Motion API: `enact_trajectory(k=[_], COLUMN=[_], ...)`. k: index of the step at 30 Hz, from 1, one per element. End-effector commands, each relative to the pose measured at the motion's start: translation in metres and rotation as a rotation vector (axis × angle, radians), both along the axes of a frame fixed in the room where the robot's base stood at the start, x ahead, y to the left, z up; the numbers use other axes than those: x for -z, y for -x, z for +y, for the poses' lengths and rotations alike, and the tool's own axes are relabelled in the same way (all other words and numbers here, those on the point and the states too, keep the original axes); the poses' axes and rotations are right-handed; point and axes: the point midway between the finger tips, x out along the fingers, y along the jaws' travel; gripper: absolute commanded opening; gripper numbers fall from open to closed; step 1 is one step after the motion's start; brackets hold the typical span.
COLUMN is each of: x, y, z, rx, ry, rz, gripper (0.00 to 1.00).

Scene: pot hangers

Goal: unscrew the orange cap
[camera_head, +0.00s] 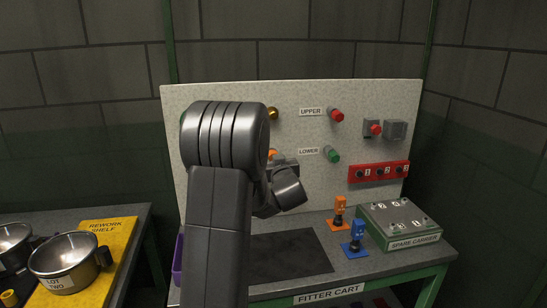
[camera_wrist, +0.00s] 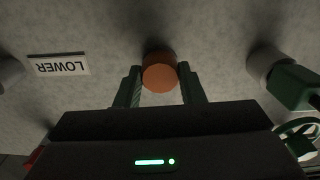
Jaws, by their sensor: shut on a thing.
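The orange cap (camera_wrist: 160,75) is a round orange knob with a darker stem behind it, standing out from the speckled upright panel (camera_wrist: 110,30). In the wrist view my gripper (camera_wrist: 160,78) has one green finger on each side of the cap and is shut on it. In the head view only a small orange bit of the cap (camera_head: 272,154) shows, left of the LOWER label (camera_head: 308,151). My arm hides most of the gripper there.
A green-and-grey fitting (camera_wrist: 290,85) sits near the gripper in the wrist view. A green button (camera_head: 333,155) and a red button (camera_head: 336,115) stick out from the panel. Orange (camera_head: 340,211) and blue (camera_head: 355,236) pieces stand on the cart beside a green box (camera_head: 400,225).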

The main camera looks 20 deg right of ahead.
Motion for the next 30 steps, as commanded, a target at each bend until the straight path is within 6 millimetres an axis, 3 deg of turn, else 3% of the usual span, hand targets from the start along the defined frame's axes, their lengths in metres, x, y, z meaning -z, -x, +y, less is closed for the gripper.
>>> enact_trajectory(k=[30], x=[0.0001], y=[0.0009], z=[0.0003], rx=[0.0], ry=[1.148], rz=[0.276], gripper=[0.08])
